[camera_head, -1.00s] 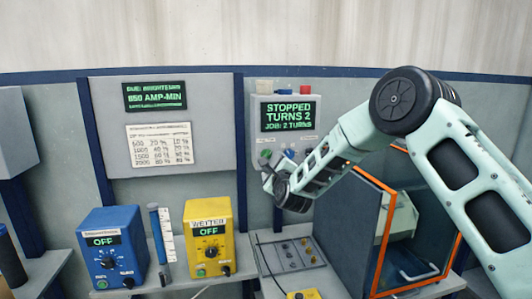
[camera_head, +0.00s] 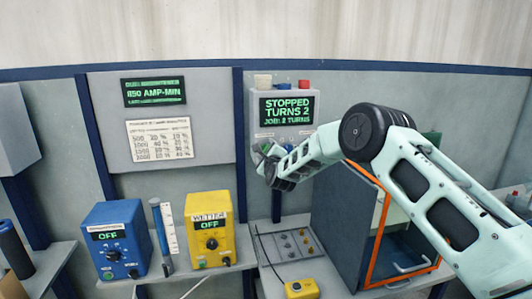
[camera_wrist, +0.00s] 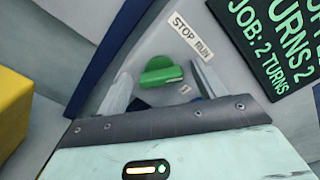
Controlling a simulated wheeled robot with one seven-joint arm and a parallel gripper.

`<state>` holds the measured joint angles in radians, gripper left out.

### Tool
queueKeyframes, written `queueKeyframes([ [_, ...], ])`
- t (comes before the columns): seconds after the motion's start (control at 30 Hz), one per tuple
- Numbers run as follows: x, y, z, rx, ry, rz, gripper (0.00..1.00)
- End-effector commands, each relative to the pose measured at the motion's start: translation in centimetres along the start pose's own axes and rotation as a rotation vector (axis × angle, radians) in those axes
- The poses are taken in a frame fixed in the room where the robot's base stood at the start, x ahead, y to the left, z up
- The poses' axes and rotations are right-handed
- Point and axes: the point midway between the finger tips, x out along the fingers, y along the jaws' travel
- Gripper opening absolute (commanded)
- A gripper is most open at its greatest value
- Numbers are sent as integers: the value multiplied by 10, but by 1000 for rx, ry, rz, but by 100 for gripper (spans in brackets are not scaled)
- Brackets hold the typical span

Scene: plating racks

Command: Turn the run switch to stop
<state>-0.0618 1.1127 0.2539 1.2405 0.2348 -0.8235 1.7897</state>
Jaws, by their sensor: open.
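The run switch is a green knob (camera_wrist: 160,72) on a light grey panel in the wrist view. A white STOP RUN label (camera_wrist: 192,35) sits above it; I cannot tell which word the knob points to. My gripper (camera_wrist: 161,82) is open, with one finger on each side of the knob; I cannot tell whether they touch it. In the head view, my gripper (camera_head: 263,155) is at the lower left of the control box (camera_head: 253,114), largely hiding the knob. The box's screen (camera_head: 287,110) reads STOPPED, TURNS 2, JOB: 2 TURNS.
Coloured blocks top the control box. A blue unit (camera_head: 115,240) and a yellow unit (camera_head: 209,230), both reading OFF, stand at the left. An orange-edged cabinet (camera_head: 345,225) is below my arm. A small yellow box (camera_head: 302,289) lies at the bench front.

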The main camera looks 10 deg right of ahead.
Motion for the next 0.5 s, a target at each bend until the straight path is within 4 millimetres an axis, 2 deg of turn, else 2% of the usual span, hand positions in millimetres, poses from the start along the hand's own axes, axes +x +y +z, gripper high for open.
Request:
queueKeyframes([
  [0.07, 0, 0, 0, 0, 0, 0, 66],
  [0.2, 0, 0, 0, 0, 0, 0, 27],
  [0.23, 0, 0, 0, 0, 0, 0, 24],
  [0.5, 0, 2, -1, -17, 0, 1, 24],
])
